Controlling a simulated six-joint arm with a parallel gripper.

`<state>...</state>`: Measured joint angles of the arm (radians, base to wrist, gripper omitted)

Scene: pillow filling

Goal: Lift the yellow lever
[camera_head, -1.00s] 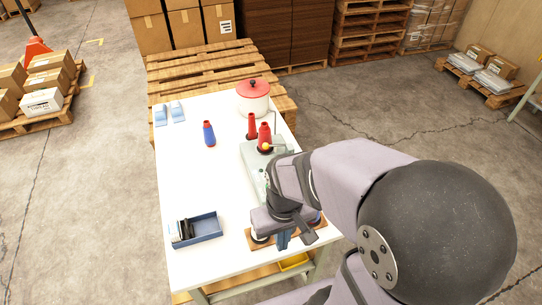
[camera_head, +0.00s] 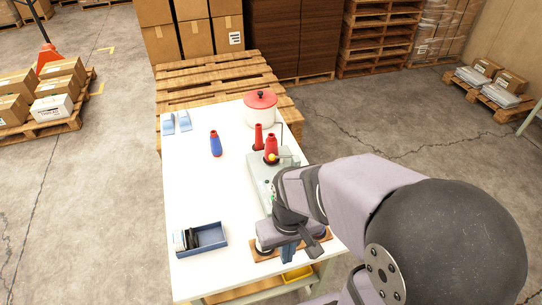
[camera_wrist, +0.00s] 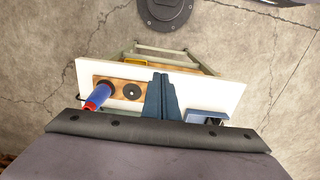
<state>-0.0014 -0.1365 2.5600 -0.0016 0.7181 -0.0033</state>
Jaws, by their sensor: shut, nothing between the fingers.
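The yellow lever's round knob (camera_head: 272,157) shows in the head view in front of a red cone, on the pale green machine (camera_head: 258,169). Part of the machine is hidden behind my arm, and the lever's shaft is hard to make out. My gripper (camera_head: 288,254) points down over the front end of the table, well nearer than the lever. Its blue fingers are together and empty, as the wrist view (camera_wrist: 163,97) also shows. The lever is not visible in the wrist view.
A wooden board (camera_head: 262,256) with round black discs lies below my gripper. A blue and red cone (camera_wrist: 98,96) stands at its end. A blue tray (camera_head: 209,236), a blue cone (camera_head: 215,144) and a red-lidded pot (camera_head: 260,108) are on the white table. The table's middle left is clear.

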